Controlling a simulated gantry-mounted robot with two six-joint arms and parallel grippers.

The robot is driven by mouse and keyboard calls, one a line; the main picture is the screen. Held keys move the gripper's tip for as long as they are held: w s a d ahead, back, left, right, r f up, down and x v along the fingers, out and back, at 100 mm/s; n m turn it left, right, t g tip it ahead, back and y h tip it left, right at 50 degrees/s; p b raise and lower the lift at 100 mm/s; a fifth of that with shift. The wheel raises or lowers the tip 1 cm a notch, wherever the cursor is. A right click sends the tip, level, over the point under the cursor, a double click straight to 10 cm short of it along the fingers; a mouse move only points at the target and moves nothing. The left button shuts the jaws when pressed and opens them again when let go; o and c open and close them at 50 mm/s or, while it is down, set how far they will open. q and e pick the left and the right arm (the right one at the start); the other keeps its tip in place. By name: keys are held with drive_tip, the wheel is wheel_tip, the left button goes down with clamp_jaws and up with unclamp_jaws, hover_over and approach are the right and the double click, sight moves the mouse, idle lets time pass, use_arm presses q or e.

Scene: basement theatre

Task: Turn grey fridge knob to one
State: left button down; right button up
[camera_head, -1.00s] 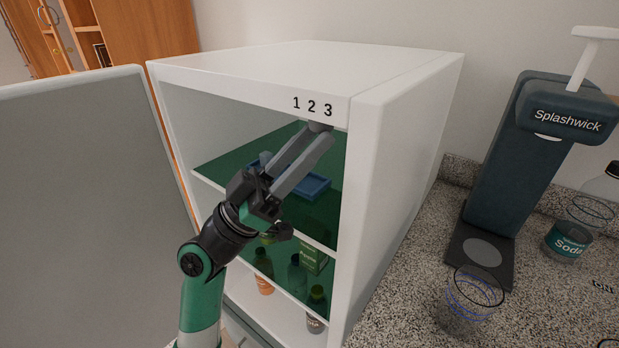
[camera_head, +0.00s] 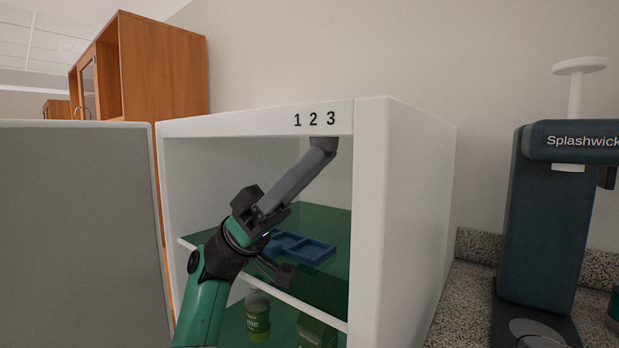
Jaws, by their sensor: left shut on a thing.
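The white fridge (camera_head: 402,220) stands with its door (camera_head: 80,235) open to the left. The numbers 1, 2 and 3 (camera_head: 315,119) are printed on its top front edge. The grey knob (camera_head: 323,143) sits just under the 3, at the top of the opening, and is mostly hidden by the fingers. My left gripper (camera_head: 322,155) reaches up into the opening from below and is shut on the knob. Which number the knob points to cannot be made out. My right gripper is not in view.
Inside the fridge, a blue tray (camera_head: 305,248) lies on a green shelf (camera_head: 335,220), with a green bottle (camera_head: 257,315) and a box (camera_head: 316,332) below. A dark Splashwick machine (camera_head: 545,220) stands on the speckled counter (camera_head: 462,310) at right. Wooden cabinets (camera_head: 165,70) stand behind.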

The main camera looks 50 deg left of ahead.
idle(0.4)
use_arm(q)
drive_tip(key=shift+c, duration=2.2)
unclamp_jaws()
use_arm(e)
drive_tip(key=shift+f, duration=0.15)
